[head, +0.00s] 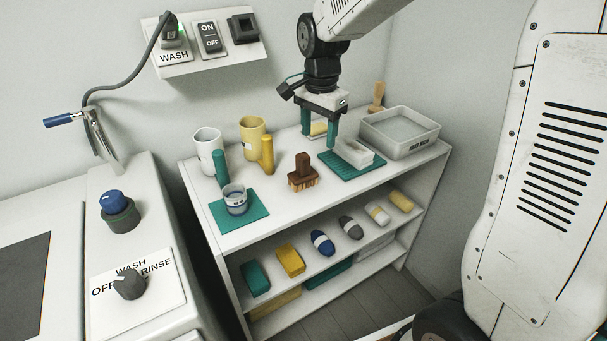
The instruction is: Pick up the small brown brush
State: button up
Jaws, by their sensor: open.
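The small brown brush (302,170) stands on the white shelf unit's top (275,198), near its middle. It has a dark brown block handle on top and lighter tan bristles below. My gripper (319,138) points down with two teal fingers spread apart. It is behind and a little right of the brush in the head view, not touching it. A pale yellow thing shows between the fingers; I cannot tell if it is behind them or between them.
A white mug (208,148), yellow mug (253,135), teal cylinder (219,168) and yellow cylinder (267,157) stand left. A small cup (236,198) sits on a teal mat (256,212). Right are a white dish (354,152), a basin (408,133) and a tan wooden item (377,97).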

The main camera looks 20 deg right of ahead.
aim_at(303, 155)
jog(key=w+f+m, duration=0.1)
jog(key=w+f, duration=0.1)
jog(key=w+f+m, duration=0.1)
jog(key=w+f, duration=0.1)
jog(key=w+f+m, duration=0.1)
jog(key=w+f, duration=0.1)
jog(key=shift+w+a+f, duration=0.3)
jog(key=shift+w+a, duration=0.05)
jog(key=f, duration=0.8)
jog(key=shift+w+a, duration=0.2)
jog(key=shift+a, duration=0.05)
jog(key=shift+c, duration=0.3)
jog(key=c, duration=1)
jog(key=shift+c, duration=0.2)
jog(key=shift+r, duration=0.15)
